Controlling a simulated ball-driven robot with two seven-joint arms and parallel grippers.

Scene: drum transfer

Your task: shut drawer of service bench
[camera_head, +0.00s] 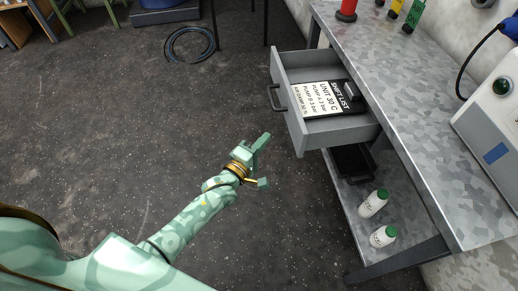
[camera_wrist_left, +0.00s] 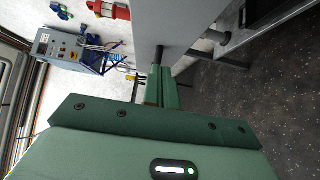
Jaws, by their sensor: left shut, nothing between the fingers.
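The service bench (camera_head: 395,95) stands at the right with a speckled metal top. Its grey drawer (camera_head: 343,132) is pulled open toward the left, with a dark handle (camera_head: 273,97) on its front. A black and white shift list board and a small dark item lie inside. My left gripper (camera_head: 265,140) is shut and empty, left of and below the drawer in the head view, apart from the handle. In the left wrist view its closed fingers (camera_wrist_left: 163,88) point toward a grey panel, probably the drawer front. My right gripper is not in view.
A lower shelf holds a black tray (camera_head: 352,163) and two white bottles (camera_head: 373,203) with green caps. Colored items (camera_head: 346,10) stand on the bench top. A coiled hose (camera_head: 190,44) lies on the floor at the back. The floor left of the drawer is clear.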

